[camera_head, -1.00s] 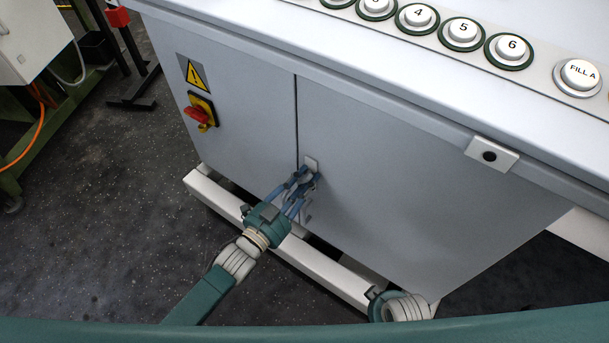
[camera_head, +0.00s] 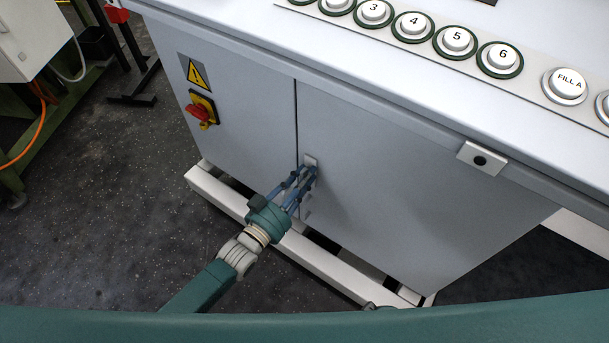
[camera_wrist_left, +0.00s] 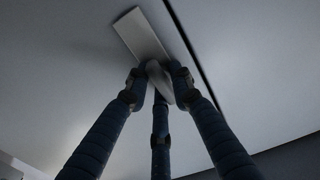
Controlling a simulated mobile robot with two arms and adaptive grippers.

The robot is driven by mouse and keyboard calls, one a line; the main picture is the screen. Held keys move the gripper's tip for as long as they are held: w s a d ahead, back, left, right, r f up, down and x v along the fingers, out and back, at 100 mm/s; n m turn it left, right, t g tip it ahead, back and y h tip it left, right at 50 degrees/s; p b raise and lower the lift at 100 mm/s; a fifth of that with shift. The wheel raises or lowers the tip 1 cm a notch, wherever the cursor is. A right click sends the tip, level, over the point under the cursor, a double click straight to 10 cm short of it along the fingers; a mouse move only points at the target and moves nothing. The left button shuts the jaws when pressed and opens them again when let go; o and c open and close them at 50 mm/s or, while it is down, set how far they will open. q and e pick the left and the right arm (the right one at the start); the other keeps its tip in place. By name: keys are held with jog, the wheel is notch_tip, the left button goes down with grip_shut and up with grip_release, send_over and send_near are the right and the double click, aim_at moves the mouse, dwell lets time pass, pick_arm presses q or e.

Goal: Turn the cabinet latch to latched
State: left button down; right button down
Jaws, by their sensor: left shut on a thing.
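The cabinet latch (camera_head: 310,160) is a small light-grey fitting beside the vertical door seam on the grey cabinet front. My left gripper (camera_head: 304,176) is at the latch, with its blue fingers shut on the handle. In the left wrist view the latch handle (camera_wrist_left: 160,82) lies between the three fingertips (camera_wrist_left: 158,75), below a pale rectangular plate (camera_wrist_left: 142,35) beside the dark seam. The fingers hide much of the handle, so I cannot tell its exact angle. My right gripper does not show.
The cabinet (camera_head: 400,190) has a red-and-yellow switch (camera_head: 202,112) and a warning sign (camera_head: 195,73) on the left. Numbered buttons (camera_head: 413,24) line its top. A small bracket (camera_head: 482,158) juts from the top edge. A white base rail (camera_head: 330,268) runs low in front. Dark floor (camera_head: 100,220) lies open at left.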

pick_arm(q)
jog(key=shift+s+d+f, duration=0.15)
jog(key=shift+s+f, duration=0.05)
jog(key=shift+s, duration=0.05)
jog(key=c, duration=1.7)
grip_release()
jog(key=shift+o, duration=0.6)
jog(key=shift+w, duration=0.1)
jog(key=shift+r, duration=0.1)
jog(key=v, duration=1.2)
